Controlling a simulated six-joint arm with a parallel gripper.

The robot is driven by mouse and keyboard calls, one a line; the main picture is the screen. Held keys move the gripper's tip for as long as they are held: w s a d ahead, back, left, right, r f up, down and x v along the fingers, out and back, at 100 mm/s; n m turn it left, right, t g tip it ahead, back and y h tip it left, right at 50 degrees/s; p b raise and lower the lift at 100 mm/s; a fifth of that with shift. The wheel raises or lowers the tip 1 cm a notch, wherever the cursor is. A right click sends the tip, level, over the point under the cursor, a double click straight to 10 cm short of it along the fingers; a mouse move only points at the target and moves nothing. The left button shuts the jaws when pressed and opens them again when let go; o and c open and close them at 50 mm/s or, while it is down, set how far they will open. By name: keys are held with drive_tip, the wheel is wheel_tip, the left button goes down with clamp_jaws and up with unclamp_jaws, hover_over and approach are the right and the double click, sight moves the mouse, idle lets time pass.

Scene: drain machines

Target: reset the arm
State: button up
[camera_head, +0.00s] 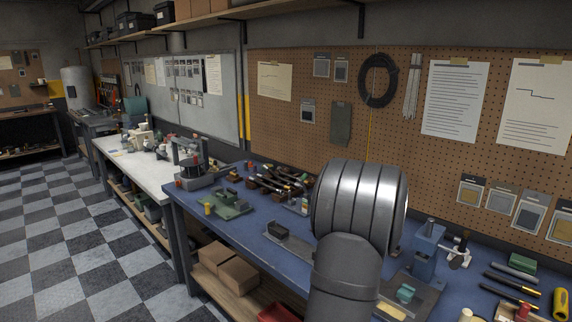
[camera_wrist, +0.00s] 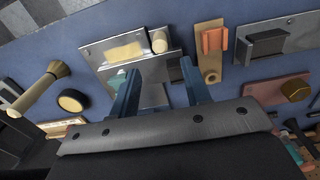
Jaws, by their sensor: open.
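My gripper (camera_wrist: 160,68) shows in the wrist view with its two blue fingers spread apart and nothing seen between them but a metal plate (camera_wrist: 100,52) below. The plate carries a tan label and a cream cylinder (camera_wrist: 159,41). The fingers overlap the plate in the picture; I cannot tell whether they touch it. In the head view my own grey arm link rises in front of the blue bench (camera_head: 262,245), and my gripper is hidden there.
Near the fingers lie an orange block (camera_wrist: 214,39), a dark block (camera_wrist: 266,46), a brass hex piece (camera_wrist: 295,89) and a wooden-handled tool (camera_wrist: 40,88). In the head view, a blue press-like device (camera_head: 426,250) stands right of my arm. A pegboard (camera_head: 420,70) rises behind the bench.

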wheel_tip(320, 180, down, 10)
idle(0.4)
drive_tip(key=shift+r, duration=0.15)
wheel_tip(320, 180, up, 16)
drive_tip(key=r, duration=0.1)
wheel_tip(320, 180, down, 17)
drive_tip(key=shift+f, duration=0.15)
drive_tip(key=shift+w+d, duration=1.05)
